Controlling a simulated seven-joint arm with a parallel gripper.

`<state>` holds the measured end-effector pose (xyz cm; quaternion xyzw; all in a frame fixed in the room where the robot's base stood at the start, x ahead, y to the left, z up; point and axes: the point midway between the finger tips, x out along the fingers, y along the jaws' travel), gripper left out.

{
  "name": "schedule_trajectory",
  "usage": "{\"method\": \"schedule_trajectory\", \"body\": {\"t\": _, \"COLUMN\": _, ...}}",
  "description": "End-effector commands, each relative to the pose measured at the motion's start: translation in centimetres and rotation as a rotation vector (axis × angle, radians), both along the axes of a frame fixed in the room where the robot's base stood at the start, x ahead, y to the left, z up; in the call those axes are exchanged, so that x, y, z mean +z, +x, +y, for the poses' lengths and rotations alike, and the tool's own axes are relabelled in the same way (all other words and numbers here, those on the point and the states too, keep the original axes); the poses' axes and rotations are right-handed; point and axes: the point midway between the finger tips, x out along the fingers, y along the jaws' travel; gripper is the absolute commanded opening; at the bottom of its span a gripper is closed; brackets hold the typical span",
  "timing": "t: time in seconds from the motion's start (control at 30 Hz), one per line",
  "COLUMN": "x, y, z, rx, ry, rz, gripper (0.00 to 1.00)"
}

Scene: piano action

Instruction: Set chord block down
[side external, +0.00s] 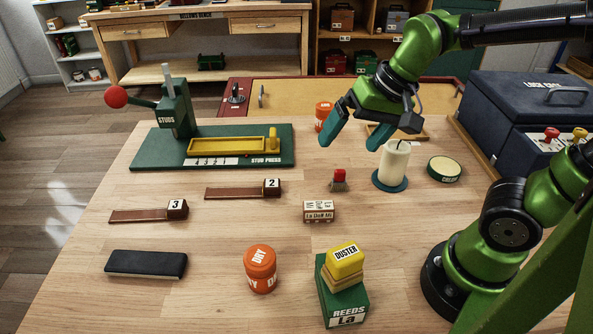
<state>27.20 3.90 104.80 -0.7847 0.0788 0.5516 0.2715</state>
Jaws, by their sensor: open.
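The chord block (319,211), a small white and red block lettered "La Do# Mi", rests on the wooden table near its middle. My gripper (350,141) is open with nothing between its teal fingers. In the picture it is above and behind the block, clear of it.
A candle (394,165) on a blue-green base and a round green tin (444,169) stand right of my gripper. The green stud press (270,131) is back left. Numbered brown strips (148,214) lie left. An orange pot (260,268) and reeds box (345,302) stand in front.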

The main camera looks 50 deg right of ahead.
Motion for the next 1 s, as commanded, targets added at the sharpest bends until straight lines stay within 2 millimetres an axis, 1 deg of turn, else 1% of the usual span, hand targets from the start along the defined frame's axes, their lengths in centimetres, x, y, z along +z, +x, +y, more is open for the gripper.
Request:
{"method": "schedule_trajectory", "body": {"t": 0.03, "x": 1.0, "y": -1.0, "z": -0.3, "rx": 0.023, "ry": -0.008, "rz": -0.07, "gripper": 1.0}}
{"method": "schedule_trajectory", "body": {"t": 0.1, "x": 1.7, "y": -2.0, "z": -0.4, "rx": 0.057, "ry": -0.027, "rz": -0.143, "gripper": 1.0}}
{"method": "schedule_trajectory", "body": {"t": 0.2, "x": 2.3, "y": -3.0, "z": -0.6, "rx": 0.09, "ry": -0.055, "rz": -0.216, "gripper": 1.0}}
{"method": "schedule_trajectory", "body": {"t": 0.3, "x": 2.6, "y": -3.5, "z": -0.6, "rx": 0.109, "ry": -0.075, "rz": -0.254, "gripper": 1.0}}
{"method": "schedule_trajectory", "body": {"t": 1.0, "x": 2.7, "y": -3.6, "z": -0.6, "rx": 0.114, "ry": -0.079, "rz": -0.262, "gripper": 1.0}}
